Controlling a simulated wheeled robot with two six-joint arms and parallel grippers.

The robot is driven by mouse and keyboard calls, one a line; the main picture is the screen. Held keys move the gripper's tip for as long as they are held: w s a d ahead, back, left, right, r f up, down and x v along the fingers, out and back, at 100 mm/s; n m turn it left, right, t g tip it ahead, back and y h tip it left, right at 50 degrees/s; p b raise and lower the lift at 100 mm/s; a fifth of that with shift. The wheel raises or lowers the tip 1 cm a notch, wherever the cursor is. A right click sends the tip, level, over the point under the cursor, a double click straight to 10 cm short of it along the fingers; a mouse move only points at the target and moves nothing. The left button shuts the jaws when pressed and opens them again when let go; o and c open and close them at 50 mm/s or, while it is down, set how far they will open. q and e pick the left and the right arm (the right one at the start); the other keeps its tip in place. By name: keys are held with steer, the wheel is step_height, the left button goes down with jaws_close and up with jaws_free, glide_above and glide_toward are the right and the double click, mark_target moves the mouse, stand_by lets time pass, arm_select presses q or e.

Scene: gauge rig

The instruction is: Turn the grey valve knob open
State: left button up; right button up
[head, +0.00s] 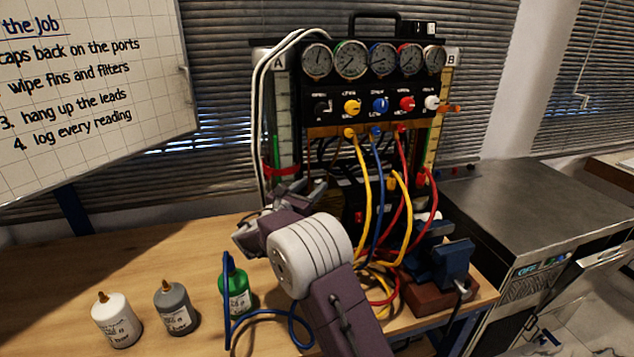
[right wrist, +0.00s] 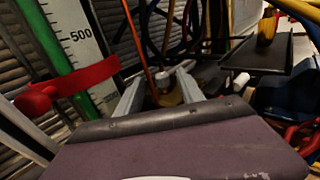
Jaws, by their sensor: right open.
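My right gripper (head: 303,190) is open in front of the lower left of the gauge rig (head: 330,131). Its two fingers also show in the right wrist view (right wrist: 158,90). A small pale grey handle-like piece (right wrist: 180,68) shows there near the fingertips, above a brass-coloured part; it looks like the grey valve knob, but I cannot tell whether the fingers touch it. In the head view my gripper hides that spot. The rig's panel carries a black, a yellow (head: 352,107), a blue (head: 380,104), a red (head: 407,103) and a white knob (head: 431,102).
Yellow (head: 365,180), blue and red hoses hang in front of the rig. A red clip (right wrist: 65,88) grips the scale tube left of my gripper. A green bottle (head: 236,290), a grey bottle (head: 176,308) and a white bottle (head: 117,320) stand on the bench. A blue vise (head: 450,262) stands right.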

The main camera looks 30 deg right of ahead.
mark_target(319, 180)
steer(key=x, duration=0.3)
steer(key=shift+s, duration=0.1)
steer(key=shift+w+d, duration=0.35)
jaws_close()
steer(key=shift+s+f+t+b, duration=0.1)
steer(key=shift+t+b, duration=0.2)
steer(key=shift+b, duration=0.2)
steer(key=n+t+y+b, duration=0.2)
steer(key=y+b, duration=0.1)
steer(key=b, duration=0.3)
steer(key=n+t+y+b, duration=0.2)
steer(key=n+t+b, duration=0.1)
steer(key=b, duration=0.3)
steer(key=shift+f+y+b, duration=0.2)
steer(key=shift+y+b, duration=0.15)
steer(key=shift+y, duration=0.05)
steer(key=shift+r+n+t+y+b, duration=0.25)
steer(key=shift+n+t+y+b, duration=0.25)
steer(key=shift+n+y+b, duration=0.15)
steer(key=shift+r, duration=0.1)
jaws_free()
steer(key=shift+a, duration=0.1)
